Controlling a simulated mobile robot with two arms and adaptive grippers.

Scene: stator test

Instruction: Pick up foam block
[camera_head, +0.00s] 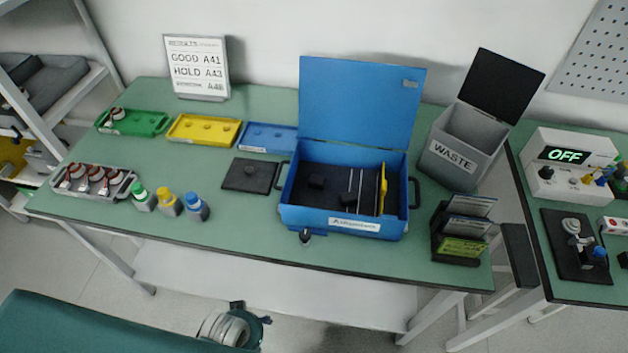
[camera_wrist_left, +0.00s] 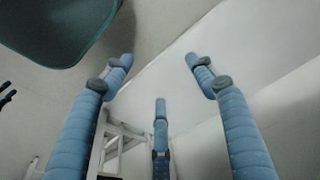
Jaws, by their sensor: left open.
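The blue case (camera_head: 345,218) stands open on the green table, lid raised at the back. My left gripper (camera_head: 240,318) seems to be the partly shown grey and dark part low in front of the table, well away from the case. In the left wrist view its blue fingers (camera_wrist_left: 160,75) are spread apart with nothing between them. My right gripper is not in view.
A black square pad (camera_head: 249,176) lies left of the case. Bottles (camera_head: 170,203), coloured trays (camera_head: 205,129) and a parts tray (camera_head: 93,183) stand further left. A waste bin (camera_head: 462,150) and a card holder (camera_head: 463,232) stand right. The table's front edge lies above my gripper.

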